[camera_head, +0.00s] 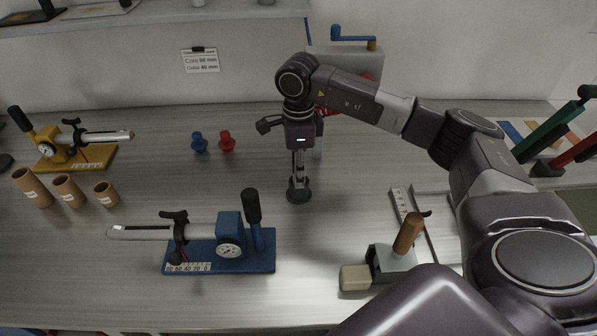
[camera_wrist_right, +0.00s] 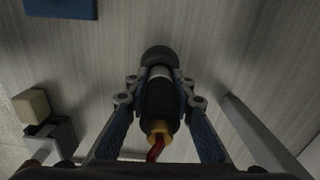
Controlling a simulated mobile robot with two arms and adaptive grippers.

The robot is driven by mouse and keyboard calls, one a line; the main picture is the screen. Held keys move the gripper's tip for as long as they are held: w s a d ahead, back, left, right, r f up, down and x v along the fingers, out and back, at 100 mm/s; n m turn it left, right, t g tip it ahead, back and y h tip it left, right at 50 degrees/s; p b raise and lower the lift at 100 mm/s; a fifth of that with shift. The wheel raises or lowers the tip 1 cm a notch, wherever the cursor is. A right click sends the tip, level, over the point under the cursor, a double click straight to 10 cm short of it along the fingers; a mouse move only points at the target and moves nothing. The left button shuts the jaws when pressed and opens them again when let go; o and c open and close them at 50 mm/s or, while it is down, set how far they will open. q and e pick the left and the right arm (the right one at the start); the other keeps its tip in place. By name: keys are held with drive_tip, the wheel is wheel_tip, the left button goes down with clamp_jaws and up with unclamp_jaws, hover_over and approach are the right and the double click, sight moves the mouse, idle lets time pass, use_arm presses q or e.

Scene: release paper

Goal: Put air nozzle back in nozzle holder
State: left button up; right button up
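The air nozzle (camera_wrist_right: 158,100) shows in the right wrist view as a dark cylinder with a silver band, a brass fitting and a red hose (camera_wrist_right: 155,150). My right gripper (camera_head: 298,178) points down over the table; in its wrist view its fingertips (camera_wrist_right: 160,88) close in on both sides of the nozzle. A dark round piece (camera_head: 298,194) at table level sits directly below the gripper and at the nozzle's far end (camera_wrist_right: 156,56). It looks like the nozzle holder; how deep the nozzle is in it is hidden. My left gripper is not in view.
A blue gauge fixture (camera_head: 238,262) stands at front left, a yellow one (camera_head: 85,156) farther back. Cardboard tubes (camera_head: 67,191) stand at the left. Blue (camera_head: 199,142) and red (camera_head: 227,141) knobs are left of the gripper. A wooden-handled tool (camera_head: 396,254) is at front right.

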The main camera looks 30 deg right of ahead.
drive_tip(key=o, duration=0.5)
drive_tip(key=shift+r, duration=0.1)
wheel_tip(320, 180, up, 12)
drive_tip(key=shift+f, duration=0.15)
idle(0.6)
